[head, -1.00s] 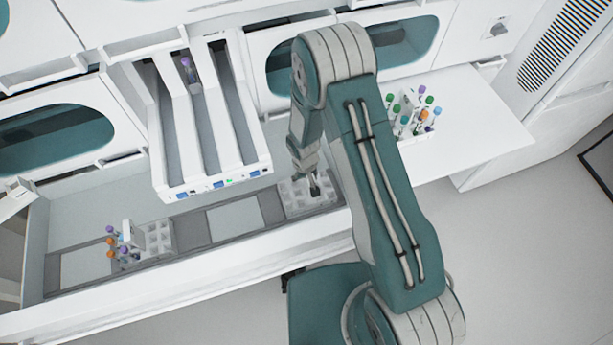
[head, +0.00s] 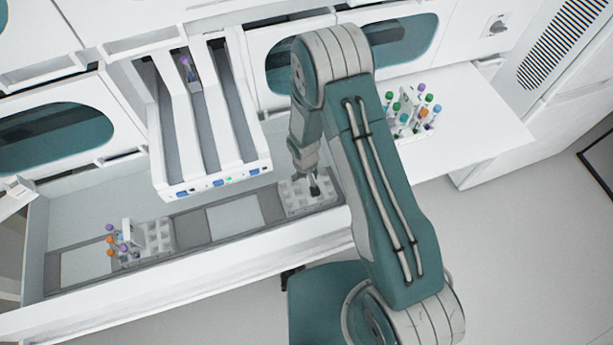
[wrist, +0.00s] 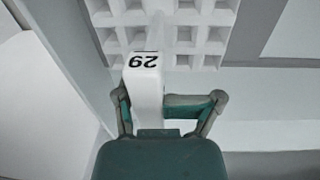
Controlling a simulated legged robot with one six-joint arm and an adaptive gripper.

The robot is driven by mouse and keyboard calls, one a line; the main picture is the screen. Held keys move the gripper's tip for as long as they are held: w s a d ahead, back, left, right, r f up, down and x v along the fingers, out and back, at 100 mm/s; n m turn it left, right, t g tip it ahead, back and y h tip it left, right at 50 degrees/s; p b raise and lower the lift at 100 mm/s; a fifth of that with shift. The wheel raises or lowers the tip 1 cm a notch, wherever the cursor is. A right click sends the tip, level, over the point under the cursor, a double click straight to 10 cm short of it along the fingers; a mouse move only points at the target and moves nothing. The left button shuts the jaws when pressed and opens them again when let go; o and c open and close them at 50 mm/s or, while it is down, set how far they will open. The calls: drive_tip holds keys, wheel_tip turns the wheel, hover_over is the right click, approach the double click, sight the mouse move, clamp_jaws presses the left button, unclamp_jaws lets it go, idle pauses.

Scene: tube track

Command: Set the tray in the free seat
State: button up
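The tray (head: 296,204) is a pale rack with a grid of empty square holes, at the right end of the long drawer in the head view. In the wrist view its grid (wrist: 190,35) fills the top middle, and its white upright handle (wrist: 146,85) bears a black number. My gripper (head: 313,188) is over the tray. In the wrist view its fingers (wrist: 165,108) are at the sides of the handle and look shut on it. The tray looks low in the drawer; its underside is hidden, so I cannot tell whether it rests fully.
Another rack (head: 159,236) with several capped tubes stands left in the drawer. A pale bare panel (head: 233,218) lies between the racks. A white slotted unit (head: 215,170) overhangs the drawer. A tube rack (head: 411,115) stands on the right shelf (head: 470,125). The drawer's front wall (head: 230,265) runs close by.

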drive_tip(key=o, duration=0.5)
drive_tip(key=shift+r, duration=0.1)
idle(0.7)
wheel_tip(320, 180, up, 12)
drive_tip(key=shift+a, duration=0.35)
idle(0.8)
